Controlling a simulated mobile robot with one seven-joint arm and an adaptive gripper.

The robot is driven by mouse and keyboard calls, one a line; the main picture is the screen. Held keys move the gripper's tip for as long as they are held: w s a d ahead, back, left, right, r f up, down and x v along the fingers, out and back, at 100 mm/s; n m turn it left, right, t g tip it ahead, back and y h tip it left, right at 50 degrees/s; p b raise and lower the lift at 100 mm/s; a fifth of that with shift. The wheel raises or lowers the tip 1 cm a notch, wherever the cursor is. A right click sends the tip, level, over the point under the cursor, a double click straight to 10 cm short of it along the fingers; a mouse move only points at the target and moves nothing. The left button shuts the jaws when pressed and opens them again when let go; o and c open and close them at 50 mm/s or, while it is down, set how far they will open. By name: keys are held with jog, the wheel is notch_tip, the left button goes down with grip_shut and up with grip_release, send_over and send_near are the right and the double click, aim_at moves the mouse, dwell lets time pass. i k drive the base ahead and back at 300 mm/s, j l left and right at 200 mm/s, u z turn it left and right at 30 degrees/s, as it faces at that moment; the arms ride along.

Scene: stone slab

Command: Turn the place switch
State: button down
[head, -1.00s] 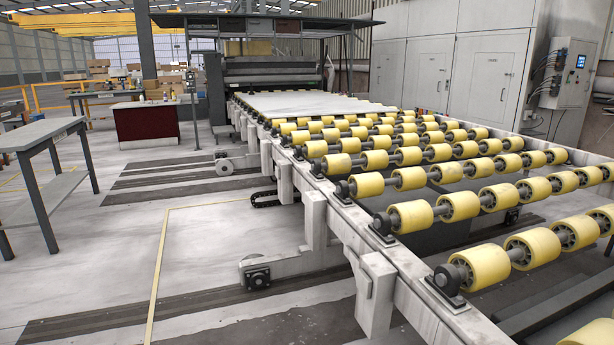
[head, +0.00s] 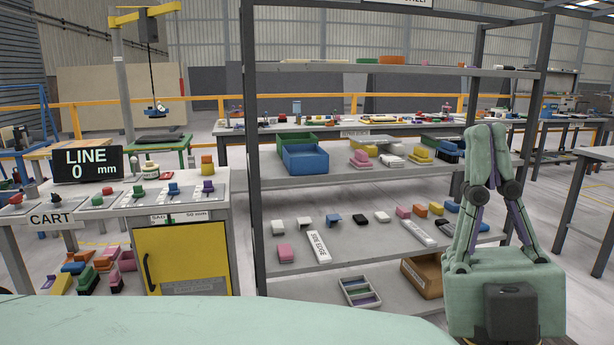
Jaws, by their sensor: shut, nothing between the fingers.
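A control bench (head: 140,205) stands at the left with a row of coloured knobs and switches on its top. I see a red knob (head: 16,198), a black one (head: 56,196), green ones (head: 138,190), a blue one (head: 173,187) and a purple one (head: 208,184). The small labels by them are too small to read, so I cannot tell which is the place switch. My gripper (head: 487,132), pale green with dark joints, stands at the right, pointing up in front of the shelf. It is shut and empty, well apart from the bench.
A display (head: 87,164) reading "LINE 0 mm" stands on the bench. A yellow cabinet door (head: 188,262) is below. A dark-framed shelf rack (head: 256,225) with blocks and a blue bin (head: 305,158) fills the middle. Coloured blocks (head: 78,268) lie beneath the bench's left part.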

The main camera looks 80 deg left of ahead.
aim_at(56, 200)
jog(key=u, duration=4.05)
jog(key=i+l, duration=0.3)
jog(key=i, duration=0.2)
jog(key=i+l, duration=0.3)
jog(key=i, duration=0.2)
jog(key=i+l+z, duration=0.1)
jog(key=i+l, duration=0.2)
jog(key=i, duration=0.25)
